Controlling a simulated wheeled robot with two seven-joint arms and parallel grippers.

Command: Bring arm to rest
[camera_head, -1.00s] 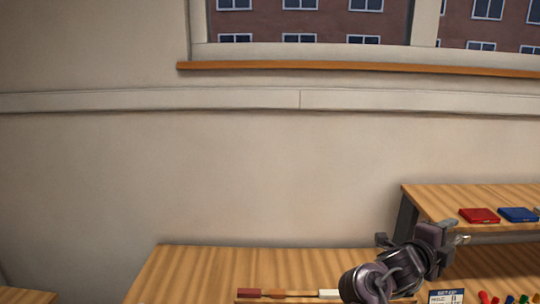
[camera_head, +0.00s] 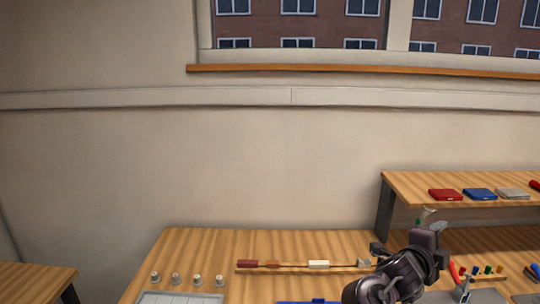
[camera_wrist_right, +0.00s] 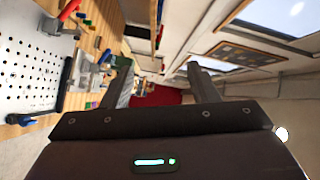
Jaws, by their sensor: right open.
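My right gripper (camera_head: 428,246) shows at the lower right in the head view, in front of the wooden workbench (camera_head: 200,245), with my dark arm links below it. In the right wrist view, the two dark fingers of my right gripper (camera_wrist_right: 160,80) stand wide apart with nothing between them. The picture there is turned sideways. My left arm and gripper are not in view.
A raised shelf (camera_head: 405,185) at right holds a red case (camera_head: 445,194), a blue case (camera_head: 480,194) and a grey one (camera_head: 512,194). Several small knobs (camera_head: 175,279) stand at the bench's left. A perforated white board (camera_wrist_right: 35,70) shows in the wrist view.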

